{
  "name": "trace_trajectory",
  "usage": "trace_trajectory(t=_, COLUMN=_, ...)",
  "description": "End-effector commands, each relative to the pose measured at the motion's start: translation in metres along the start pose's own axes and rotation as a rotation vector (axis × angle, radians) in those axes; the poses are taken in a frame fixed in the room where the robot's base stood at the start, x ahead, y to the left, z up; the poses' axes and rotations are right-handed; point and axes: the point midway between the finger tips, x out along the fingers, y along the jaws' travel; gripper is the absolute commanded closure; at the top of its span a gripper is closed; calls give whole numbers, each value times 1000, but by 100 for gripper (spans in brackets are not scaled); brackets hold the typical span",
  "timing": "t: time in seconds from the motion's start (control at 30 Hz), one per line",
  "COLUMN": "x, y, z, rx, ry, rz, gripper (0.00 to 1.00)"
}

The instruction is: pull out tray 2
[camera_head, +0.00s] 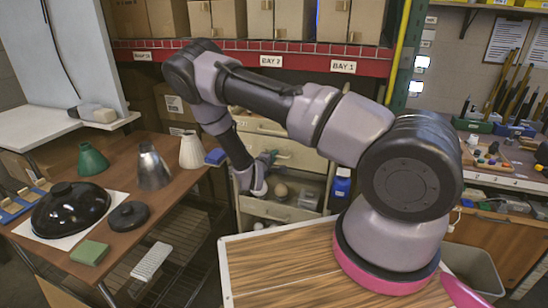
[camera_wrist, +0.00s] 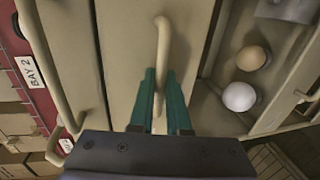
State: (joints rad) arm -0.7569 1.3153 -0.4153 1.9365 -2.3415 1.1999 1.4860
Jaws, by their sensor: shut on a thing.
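A beige drawer unit stands below the red shelf, with trays one above another. My gripper (camera_head: 268,158) reaches its middle tray (camera_head: 302,158). In the wrist view, my gripper's green fingers (camera_wrist: 160,105) are shut on that tray's beige bar handle (camera_wrist: 163,45). The middle tray's flat front (camera_wrist: 120,55) fills the centre there and looks closed. I can read no tray numbers.
The tray above (camera_head: 258,126) appears closed. A brown table (camera_head: 115,215) with lamp shades stands left. My arm spans above a wooden top (camera_head: 285,265).

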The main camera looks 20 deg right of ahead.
Motion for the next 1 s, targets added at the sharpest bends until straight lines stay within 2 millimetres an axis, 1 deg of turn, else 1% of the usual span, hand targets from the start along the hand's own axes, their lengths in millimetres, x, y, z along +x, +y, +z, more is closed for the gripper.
trace_trajectory(t=0.87, x=-1, y=0, z=-1, rx=0, ry=1, rz=-1, gripper=100)
trace_trajectory(t=1.0, x=-6, y=-2, z=-1, rx=0, ry=2, rz=-1, gripper=100)
